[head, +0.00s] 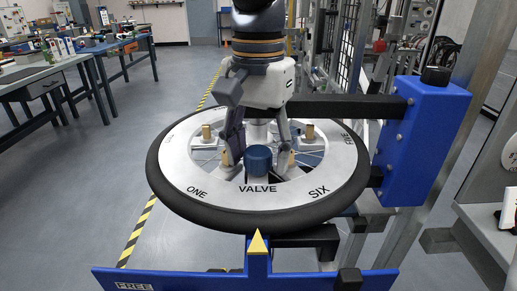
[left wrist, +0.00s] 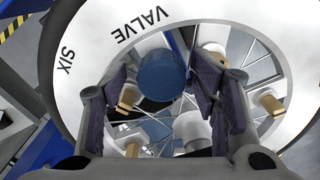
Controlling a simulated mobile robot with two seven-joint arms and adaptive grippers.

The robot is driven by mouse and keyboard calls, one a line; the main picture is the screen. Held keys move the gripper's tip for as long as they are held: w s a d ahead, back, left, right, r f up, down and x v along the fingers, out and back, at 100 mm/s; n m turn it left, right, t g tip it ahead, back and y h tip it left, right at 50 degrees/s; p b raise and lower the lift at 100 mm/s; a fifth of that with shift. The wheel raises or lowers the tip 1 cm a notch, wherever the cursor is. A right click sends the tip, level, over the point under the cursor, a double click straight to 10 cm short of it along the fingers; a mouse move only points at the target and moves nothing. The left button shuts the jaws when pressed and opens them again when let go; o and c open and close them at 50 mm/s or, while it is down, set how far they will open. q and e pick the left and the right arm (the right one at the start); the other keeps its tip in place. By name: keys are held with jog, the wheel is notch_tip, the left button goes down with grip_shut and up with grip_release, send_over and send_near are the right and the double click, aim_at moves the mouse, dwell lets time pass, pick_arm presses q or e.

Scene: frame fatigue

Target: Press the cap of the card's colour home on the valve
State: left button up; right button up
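A dark blue cap (head: 258,160) stands upright on the wheel beside the word VALVE; it also shows in the left wrist view (left wrist: 163,75). What lies under it is hidden. My left gripper (head: 259,156) points down over the wheel's middle, open, with one finger on each side of the cap. In the left wrist view the fingers (left wrist: 163,92) are wide apart, with visible gaps to the cap. I cannot tell whether a fingertip touches it. The wheel (head: 258,211) has a white ring lettered ONE, VALVE, SIX and FIVE. No coloured card can be made out. My right gripper is not in view.
Several brass blocks (head: 308,131) stand around the spoked opening, some close to the fingers. A blue bracket (head: 425,140) holds the wheel at the right. A yellow pointer (head: 258,243) on a blue bar is in front. Open floor lies left.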

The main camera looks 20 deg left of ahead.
aim_at(258, 151)
pick_arm(q)
jog(key=shift+a, duration=0.1)
notch_tip(258, 151, up, 12)
dwell(0.4)
